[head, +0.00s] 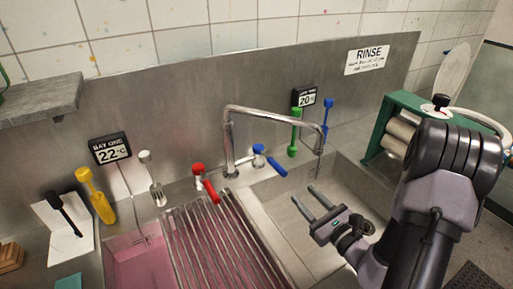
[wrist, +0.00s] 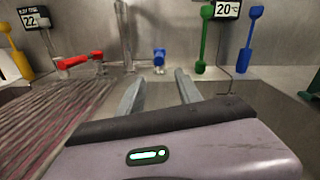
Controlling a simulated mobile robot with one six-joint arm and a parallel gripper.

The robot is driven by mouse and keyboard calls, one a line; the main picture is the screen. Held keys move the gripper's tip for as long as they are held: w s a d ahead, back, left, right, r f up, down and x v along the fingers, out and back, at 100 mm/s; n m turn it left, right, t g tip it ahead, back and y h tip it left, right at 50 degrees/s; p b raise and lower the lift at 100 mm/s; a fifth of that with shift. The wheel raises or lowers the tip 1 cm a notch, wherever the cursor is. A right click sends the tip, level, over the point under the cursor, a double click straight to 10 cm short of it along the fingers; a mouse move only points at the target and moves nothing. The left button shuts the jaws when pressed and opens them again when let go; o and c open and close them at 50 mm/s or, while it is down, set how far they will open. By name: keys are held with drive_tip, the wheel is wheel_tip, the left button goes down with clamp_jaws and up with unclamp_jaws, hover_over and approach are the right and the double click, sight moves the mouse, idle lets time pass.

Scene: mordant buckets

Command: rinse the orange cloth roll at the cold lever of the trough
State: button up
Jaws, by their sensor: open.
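The blue-handled lever (head: 272,162), the cold one by its colour, sits right of the tap base at the back of the steel trough (head: 282,216). It also shows in the wrist view (wrist: 159,57), seen between my finger ends. The red-handled lever (head: 206,188) is left of the tap. A bent steel spout (head: 270,112) reaches right over the basin. My gripper (head: 305,194) is open and empty above the basin, in front of the blue lever and apart from it. Its two fingers show in the wrist view (wrist: 159,78). I see no orange cloth roll in either view.
A metal drain rack (head: 222,238) lies left of the basin, beside a bay of pink liquid (head: 135,263). Green (head: 295,130) and blue (head: 327,118) tools stand behind the basin. A green-framed roller device (head: 399,135) stands at right, close to my arm.

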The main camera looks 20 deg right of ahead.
sight(271, 160)
drive_tip(key=w+a, duration=0.1)
drive_tip(key=w, duration=0.4)
drive_tip(key=w+a+b, duration=0.1)
drive_tip(key=w, duration=0.4)
drive_tip(key=w+a, duration=0.1)
drive_tip(key=w, duration=0.5)
drive_tip(key=shift+a+b, duration=0.25)
drive_tip(key=shift+b, duration=0.15)
clamp_jaws()
idle(0.4)
